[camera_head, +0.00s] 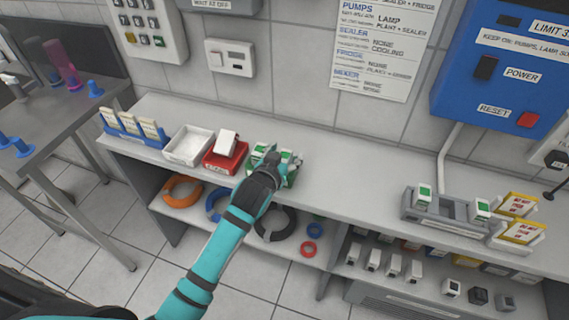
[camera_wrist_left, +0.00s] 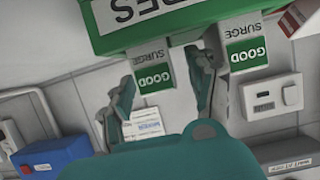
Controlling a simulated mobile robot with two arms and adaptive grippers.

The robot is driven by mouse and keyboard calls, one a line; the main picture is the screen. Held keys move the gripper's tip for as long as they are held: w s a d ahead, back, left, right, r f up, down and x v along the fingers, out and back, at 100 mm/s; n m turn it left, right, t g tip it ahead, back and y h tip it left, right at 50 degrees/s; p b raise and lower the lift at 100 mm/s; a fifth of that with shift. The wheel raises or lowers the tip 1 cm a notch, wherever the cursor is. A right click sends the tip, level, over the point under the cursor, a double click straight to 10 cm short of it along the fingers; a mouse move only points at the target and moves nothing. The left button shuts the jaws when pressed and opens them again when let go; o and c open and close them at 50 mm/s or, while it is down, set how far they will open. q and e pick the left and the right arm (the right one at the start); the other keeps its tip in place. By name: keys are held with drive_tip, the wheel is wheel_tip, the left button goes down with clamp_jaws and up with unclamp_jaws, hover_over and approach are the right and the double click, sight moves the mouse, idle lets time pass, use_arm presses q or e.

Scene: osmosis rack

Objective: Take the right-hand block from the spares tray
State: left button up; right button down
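The green spares tray (camera_wrist_left: 150,35) fills the top of the left wrist view and holds two white blocks with green "GOOD" labels. The right-hand block (camera_wrist_left: 153,68) shows on the left in that view, because the wrist camera is turned over. The other block (camera_wrist_left: 246,50) is to its right there. My left gripper (camera_wrist_left: 163,88) is open, with one finger on either side of the right-hand block; I cannot tell whether they touch it. In the head view my left gripper (camera_head: 272,159) is over the tray and partly hides the blocks. My right gripper is not in view.
A red tray (camera_head: 224,158) with a white block and a white tray (camera_head: 187,146) stand left of the spares tray. A grey rack (camera_head: 445,209) with green-labelled blocks and an empty middle stands at the right. The shelf between is clear. A tiled wall rises behind.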

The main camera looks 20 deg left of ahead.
use_arm(q)
clamp_jaws()
